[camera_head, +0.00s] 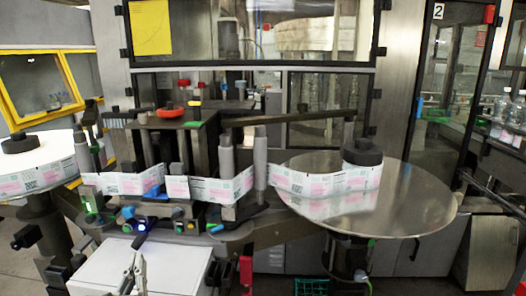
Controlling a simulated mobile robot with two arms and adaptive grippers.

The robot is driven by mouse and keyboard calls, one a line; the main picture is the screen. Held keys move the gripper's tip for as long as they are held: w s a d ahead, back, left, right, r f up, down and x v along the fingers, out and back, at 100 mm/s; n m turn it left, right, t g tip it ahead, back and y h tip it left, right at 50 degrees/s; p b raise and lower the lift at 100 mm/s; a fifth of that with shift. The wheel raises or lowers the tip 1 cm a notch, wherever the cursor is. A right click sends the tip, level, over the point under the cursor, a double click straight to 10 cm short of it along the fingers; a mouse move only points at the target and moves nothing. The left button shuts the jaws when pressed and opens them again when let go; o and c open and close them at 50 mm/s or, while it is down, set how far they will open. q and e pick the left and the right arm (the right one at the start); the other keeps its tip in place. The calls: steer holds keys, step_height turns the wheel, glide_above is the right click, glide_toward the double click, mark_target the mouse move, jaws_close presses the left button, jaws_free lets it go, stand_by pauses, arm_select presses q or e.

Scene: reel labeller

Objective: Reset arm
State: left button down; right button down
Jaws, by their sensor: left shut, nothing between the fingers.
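My left gripper (137,262) is low at the left of the head view, in front of a white box-like surface (185,268). Its slim fingers are shut with nothing between them. It is apart from the labeller and its label strip (215,189). My right gripper is not in view.
The labeller's strip runs between the left reel plate (30,152) and the large round metal plate (415,205), which bears a black hub (362,152). Machine posts and rollers stand behind my gripper. Bottles (502,108) stand at the far right. A green crate (311,287) is low at centre.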

arm_select(q)
steer(key=s+d+f+m+g+h, duration=0.3)
steer(key=s+d+m+h, duration=0.25)
steer(key=d+m, duration=0.5)
steer(key=s+d+f+m+g+h, duration=0.35)
steer(key=d+m+h, duration=0.35)
steer(key=m, duration=0.7)
steer(key=s+d+f+m+g, duration=0.1)
steer(key=s+f+m+g, duration=0.35)
steer(key=f+m, duration=0.2)
steer(key=s+a+f+m+g+y, duration=0.3)
steer(key=s+a+f+m+y, duration=0.15)
steer(key=s, duration=0.45)
steer(key=s+a+f+m+g+y, duration=0.35)
steer(key=s+a+f+m, duration=0.2)
steer(key=s, duration=0.25)
step_height(320, 180, down, 25)
steer(key=s+g, duration=0.1)
steer(key=s+a+f, duration=0.1)
steer(key=s+f, duration=0.7)
steer(key=s+a+f+g, duration=0.1)
steer(key=s+a+f, duration=0.1)
steer(key=s+f, duration=0.7)
steer(key=shift+a+y, duration=0.25)
steer(key=shift+y, duration=0.2)
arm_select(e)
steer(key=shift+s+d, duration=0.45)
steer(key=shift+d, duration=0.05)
